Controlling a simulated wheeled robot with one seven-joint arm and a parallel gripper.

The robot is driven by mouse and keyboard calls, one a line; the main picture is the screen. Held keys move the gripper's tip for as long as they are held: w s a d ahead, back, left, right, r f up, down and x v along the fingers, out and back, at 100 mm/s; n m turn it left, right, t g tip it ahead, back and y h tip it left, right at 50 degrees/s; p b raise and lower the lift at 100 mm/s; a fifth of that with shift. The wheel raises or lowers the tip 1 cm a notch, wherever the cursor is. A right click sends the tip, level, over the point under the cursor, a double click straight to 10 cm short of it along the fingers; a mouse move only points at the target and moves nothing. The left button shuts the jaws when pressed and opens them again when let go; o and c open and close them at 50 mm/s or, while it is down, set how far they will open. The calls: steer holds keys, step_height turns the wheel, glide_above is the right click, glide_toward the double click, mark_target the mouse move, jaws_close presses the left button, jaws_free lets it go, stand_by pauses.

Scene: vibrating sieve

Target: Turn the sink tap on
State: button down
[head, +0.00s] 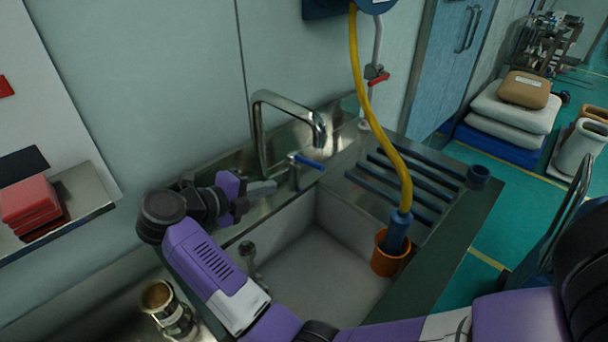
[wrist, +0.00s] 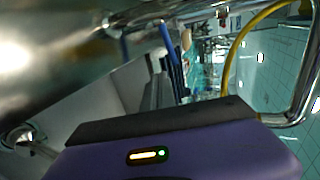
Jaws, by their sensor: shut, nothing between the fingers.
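The chrome sink tap (head: 258,135) stands at the back of the sink (head: 310,262) in the head view, its spout arched to the right. Its blue lever (head: 308,162) sticks out to the right from a short chrome valve body at the tap's base. My gripper (head: 272,187) is shut and empty, just left of that valve body and below the lever. I cannot tell whether the fingertips touch it. In the wrist view, a bent chrome pipe (wrist: 307,75) shows at the right, and my gripper's purple housing fills the bottom. The fingertips are not clear there.
An orange cup (head: 391,257) holds the blue end of a yellow hose (head: 385,130) at the sink's right. A ribbed drainer (head: 405,185) lies behind it. A brass-topped fitting (head: 165,302) stands at front left. A shelf with red boxes (head: 32,204) is at far left.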

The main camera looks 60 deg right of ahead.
steer(key=p, duration=0.3)
glide_toward(306, 161)
steer(key=s+d+f, duration=0.3)
steer(key=s, duration=0.1)
steer(key=shift+d+f, duration=0.15)
steer(key=shift+d, duration=0.75)
steer(key=shift+s+d, duration=0.1)
